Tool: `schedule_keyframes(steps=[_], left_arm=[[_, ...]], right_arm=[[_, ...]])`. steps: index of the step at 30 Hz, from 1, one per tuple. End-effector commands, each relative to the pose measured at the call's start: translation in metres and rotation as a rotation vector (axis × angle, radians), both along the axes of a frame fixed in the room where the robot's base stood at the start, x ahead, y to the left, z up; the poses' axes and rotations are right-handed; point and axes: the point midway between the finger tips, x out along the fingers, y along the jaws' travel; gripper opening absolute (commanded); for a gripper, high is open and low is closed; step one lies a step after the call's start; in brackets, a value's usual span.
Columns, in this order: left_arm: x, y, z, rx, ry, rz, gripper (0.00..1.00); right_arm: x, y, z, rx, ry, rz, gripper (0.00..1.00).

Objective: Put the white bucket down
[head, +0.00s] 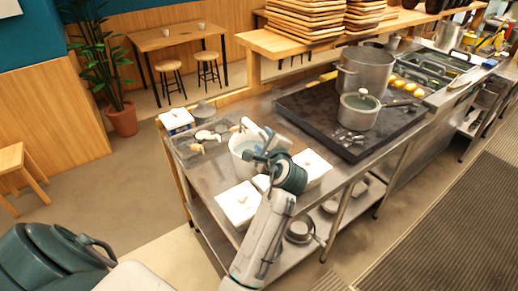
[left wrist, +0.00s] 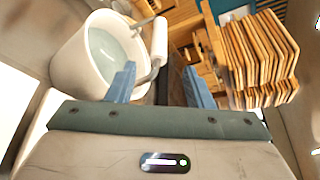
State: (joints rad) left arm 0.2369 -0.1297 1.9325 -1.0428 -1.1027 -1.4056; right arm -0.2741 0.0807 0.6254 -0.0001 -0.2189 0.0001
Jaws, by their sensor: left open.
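The white bucket (head: 238,160) appears upright on the steel counter (head: 219,174), among the white boxes. In the left wrist view the bucket (left wrist: 67,55) fills the upper left, and its inside looks pale grey. Its white handle grip (left wrist: 160,42) stands out beside the rim, just beyond the fingertips. My left gripper (head: 252,154) is at the bucket's right side in the head view, partly covering it. In the left wrist view its blue fingers (left wrist: 158,84) are apart, with nothing clearly held between them. My right gripper is not in view.
White lidded boxes stand in front of the bucket (head: 238,207) and to its right (head: 313,170). A dark stove (head: 310,112) carries a large pot (head: 365,70) and a lidded pot (head: 358,112). Stacked wooden trays (head: 303,20) sit on the shelf behind.

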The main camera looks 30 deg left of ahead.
Motion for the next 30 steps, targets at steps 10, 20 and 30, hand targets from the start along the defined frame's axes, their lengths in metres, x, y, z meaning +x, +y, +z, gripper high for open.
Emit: schedule_keyframes(steps=[10, 20, 30], left_arm=[[0.030, 0.035, -0.008, 0.001, 0.001, 0.001, 0.47], [0.053, 0.065, -0.014, 0.002, 0.002, 0.002, 0.47], [0.064, 0.076, -0.021, -0.001, -0.001, 0.000, 0.47]], right_arm=[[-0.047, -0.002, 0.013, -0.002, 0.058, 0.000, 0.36], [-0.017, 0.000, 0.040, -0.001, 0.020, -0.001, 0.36], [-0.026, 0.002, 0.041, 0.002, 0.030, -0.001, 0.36]])
